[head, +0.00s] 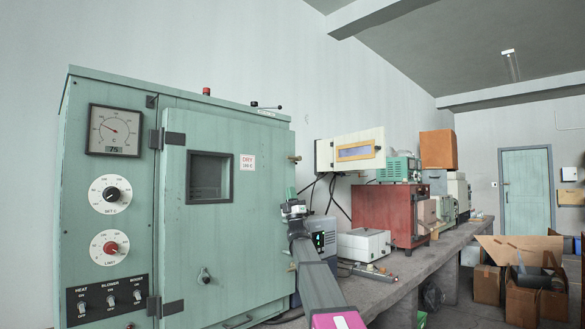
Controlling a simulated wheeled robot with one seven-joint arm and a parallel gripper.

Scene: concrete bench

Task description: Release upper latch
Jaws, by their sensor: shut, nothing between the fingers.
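A pale green oven cabinet (110,245) fills the left of the head view. Its door (235,245) looks closed, with a small dark window (210,177) and hinges on its left side. The upper latch, a small brass-coloured piece (295,158), sticks out at the door's upper right edge. A similar lower latch (292,267) shows lower on that edge, partly beside my arm. My gripper (291,194) is at the door's right edge, below the upper latch and apart from it in the picture. It is shut and empty; its fingertips are small and hard to make out.
A concrete bench (405,268) runs back to the right. A white box (364,245), a red cabinet (385,212) and a wall-side box with an amber window (352,150) stand beyond my arm. A lever (266,106) sits on the oven top. Cardboard boxes (487,284) lie on the right.

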